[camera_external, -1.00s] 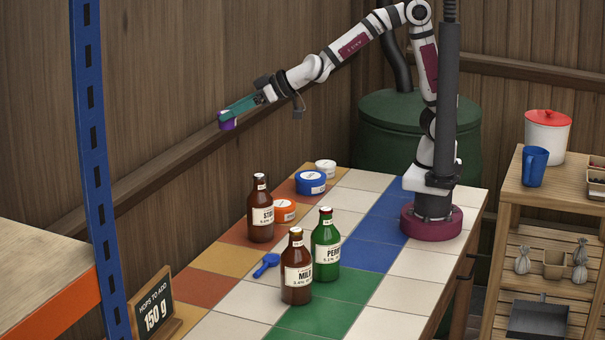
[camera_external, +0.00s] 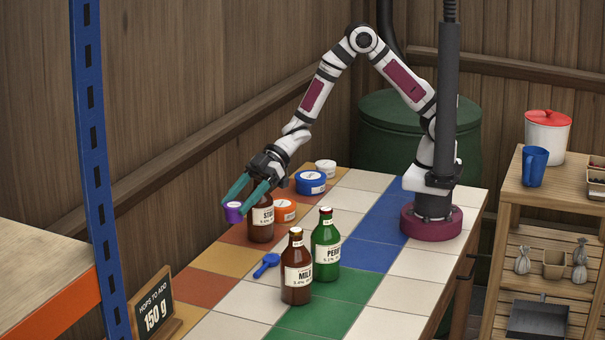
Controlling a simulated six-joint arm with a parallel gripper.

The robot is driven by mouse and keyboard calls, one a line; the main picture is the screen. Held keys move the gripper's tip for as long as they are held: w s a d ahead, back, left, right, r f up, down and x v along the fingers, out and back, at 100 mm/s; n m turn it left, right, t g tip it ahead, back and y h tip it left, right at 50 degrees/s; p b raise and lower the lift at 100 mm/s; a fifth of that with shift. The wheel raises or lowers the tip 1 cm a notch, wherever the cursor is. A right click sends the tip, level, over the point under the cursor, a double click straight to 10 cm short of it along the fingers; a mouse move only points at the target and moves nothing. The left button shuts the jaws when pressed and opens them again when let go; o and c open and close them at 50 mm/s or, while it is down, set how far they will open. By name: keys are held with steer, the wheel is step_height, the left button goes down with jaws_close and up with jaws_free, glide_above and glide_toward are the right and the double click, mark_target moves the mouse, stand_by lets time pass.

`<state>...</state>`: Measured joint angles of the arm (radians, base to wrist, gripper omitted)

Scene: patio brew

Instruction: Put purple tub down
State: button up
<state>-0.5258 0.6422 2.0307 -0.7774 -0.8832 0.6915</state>
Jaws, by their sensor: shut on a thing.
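The purple tub (camera_external: 233,213) is small, with a pale lid. My gripper (camera_external: 245,201) has teal fingers and is shut on it. The tub is at the left of a brown bottle (camera_external: 262,221), near the back left edge of the tiled table (camera_external: 205,288). It appears to be above the table, but its exact height I cannot tell. My gripper's fingers partly cover the top of that brown bottle.
An orange tub (camera_external: 284,211), a blue tub (camera_external: 310,183) and a white tub (camera_external: 326,168) stand behind the bottles. A second brown bottle (camera_external: 296,272), a green bottle (camera_external: 326,243) and a blue scoop (camera_external: 267,264) are nearer. Tiles at the front left are clear beside a sign (camera_external: 153,306).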

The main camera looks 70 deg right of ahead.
steer(key=shift+n+g, duration=0.3)
steer(key=shift+n, duration=0.1)
steer(key=s+a+f, duration=0.2)
steer(key=a, duration=0.1)
steer(key=s+a+f, duration=0.2)
steer(key=a+f, duration=0.1)
steer(key=s+a+f, duration=0.2)
steer(key=a, duration=0.2)
steer(key=shift+f, duration=0.3)
steer(key=f, duration=0.4)
steer(key=shift+s+a, duration=0.2)
steer(key=shift+a, duration=0.15)
steer(key=shift+f, duration=0.2)
steer(key=shift+f, duration=0.15)
steer(key=o, duration=1.4)
steer(key=shift+c, duration=0.2)
steer(key=v, duration=1.2)
